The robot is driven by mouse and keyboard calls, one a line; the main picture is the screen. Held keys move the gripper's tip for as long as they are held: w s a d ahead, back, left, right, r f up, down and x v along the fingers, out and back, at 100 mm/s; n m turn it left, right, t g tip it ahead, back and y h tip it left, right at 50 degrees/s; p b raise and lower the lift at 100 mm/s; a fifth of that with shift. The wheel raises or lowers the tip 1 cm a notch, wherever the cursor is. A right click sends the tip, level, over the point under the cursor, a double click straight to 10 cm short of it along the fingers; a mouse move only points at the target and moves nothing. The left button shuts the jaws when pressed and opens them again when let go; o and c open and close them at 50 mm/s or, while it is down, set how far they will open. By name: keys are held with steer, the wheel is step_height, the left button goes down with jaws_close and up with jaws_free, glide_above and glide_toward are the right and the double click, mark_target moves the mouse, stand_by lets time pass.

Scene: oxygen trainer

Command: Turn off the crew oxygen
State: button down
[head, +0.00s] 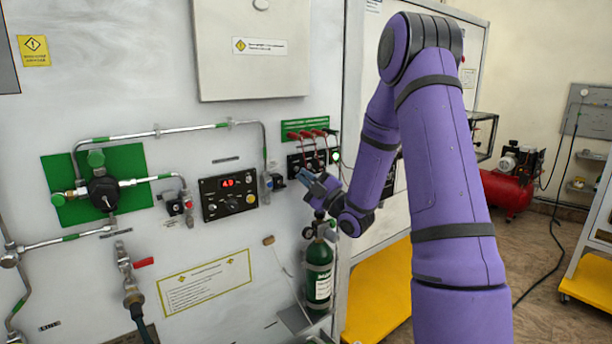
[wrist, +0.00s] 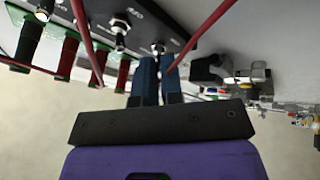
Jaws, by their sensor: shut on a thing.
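A black switch panel (head: 312,158) is on the grey wall below a green strip with red-topped plugs. In the wrist view the panel (wrist: 135,12) shows a row of silver toggle switches; its lettering is too small to read. My gripper (head: 306,178) is at the panel's lower edge in the head view. In the wrist view its two blue fingers (wrist: 158,64) are close together around the end toggle switch (wrist: 158,47) and shut on it. The fingers hide most of the lever. Which switch is the crew oxygen cannot be read.
Red cables (wrist: 205,38) hang close beside the fingers. A green oxygen bottle (head: 319,268) stands below my gripper. A black panel with a red display (head: 228,193) is to the left. A valve on a green plate (head: 130,165) is further left.

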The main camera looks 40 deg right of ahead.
steer(key=shift+w+f+n+t+y, duration=0.1)
steer(key=shift+f+n+t+y, duration=0.25)
steer(key=shift+t, duration=0.25)
steer(key=c, duration=1.3)
jaws_free()
steer(key=shift+o, duration=0.2)
steer(key=shift+v, duration=5.35)
steer(key=shift+f, duration=0.1)
